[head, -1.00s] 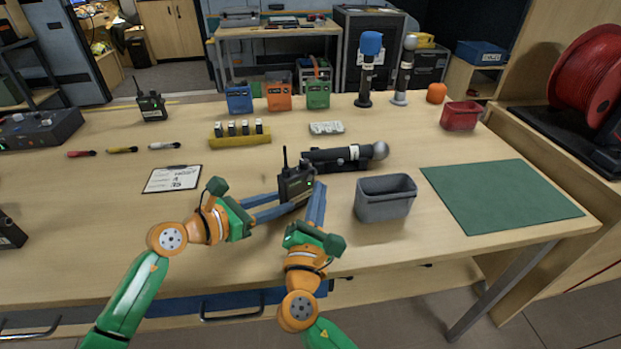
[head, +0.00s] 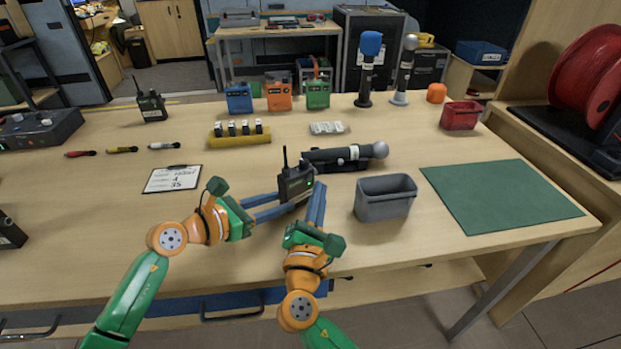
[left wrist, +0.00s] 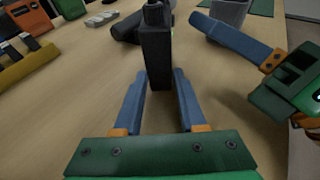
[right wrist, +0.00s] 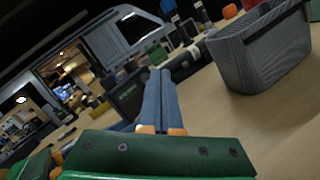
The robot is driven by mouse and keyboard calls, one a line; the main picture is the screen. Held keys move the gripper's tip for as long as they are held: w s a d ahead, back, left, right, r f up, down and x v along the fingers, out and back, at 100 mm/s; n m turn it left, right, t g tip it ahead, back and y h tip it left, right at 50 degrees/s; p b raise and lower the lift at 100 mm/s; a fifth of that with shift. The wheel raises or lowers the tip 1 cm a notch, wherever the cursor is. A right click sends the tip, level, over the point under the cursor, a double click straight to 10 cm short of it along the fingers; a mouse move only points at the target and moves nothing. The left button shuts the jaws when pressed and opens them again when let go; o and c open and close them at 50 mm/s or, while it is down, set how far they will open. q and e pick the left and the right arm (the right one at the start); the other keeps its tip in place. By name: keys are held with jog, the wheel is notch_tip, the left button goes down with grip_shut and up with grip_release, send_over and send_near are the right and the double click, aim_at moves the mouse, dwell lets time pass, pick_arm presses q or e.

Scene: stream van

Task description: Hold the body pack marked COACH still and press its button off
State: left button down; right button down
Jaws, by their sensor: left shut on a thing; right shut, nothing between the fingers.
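A black body pack (head: 294,186) with a stub antenna stands upright near the middle of the bench. A small green spot shows on its face; I cannot read its label. My left gripper (head: 285,206) is shut on the pack from the left; in the left wrist view the pack (left wrist: 157,55) stands between the blue fingers. My right gripper (head: 318,190) is shut and empty, its fingertips close to the pack's right side. In the right wrist view the pack (right wrist: 128,96) is just left of the fingertips; I cannot tell whether they touch. The button is not clear.
A grey bin (head: 385,198) stands right of my right gripper. A microphone (head: 345,155) lies in a black holder behind the pack. A clipboard (head: 172,179) lies to the left. Another pack with an antenna (head: 151,106) stands at back left. A green mat (head: 500,196) lies bare at right.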

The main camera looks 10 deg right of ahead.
jog(key=shift+w, duration=0.1)
jog(key=shift+w+a, duration=0.2)
jog(key=shift+w, duration=0.05)
jog(key=shift+w+a, duration=0.2)
jog(key=shift+w, duration=0.25)
dwell(0.8)
dwell(0.4)
jog(key=shift+s+d, duration=0.4)
jog(key=shift+s, duration=0.45)
jog(key=shift+s+d, duration=0.4)
jog(key=shift+s, duration=0.35)
jog(key=shift+s+d, duration=0.35)
jog(key=shift+s, duration=0.4)
jog(key=shift+s+d, duration=0.4)
jog(key=shift+s, duration=0.35)
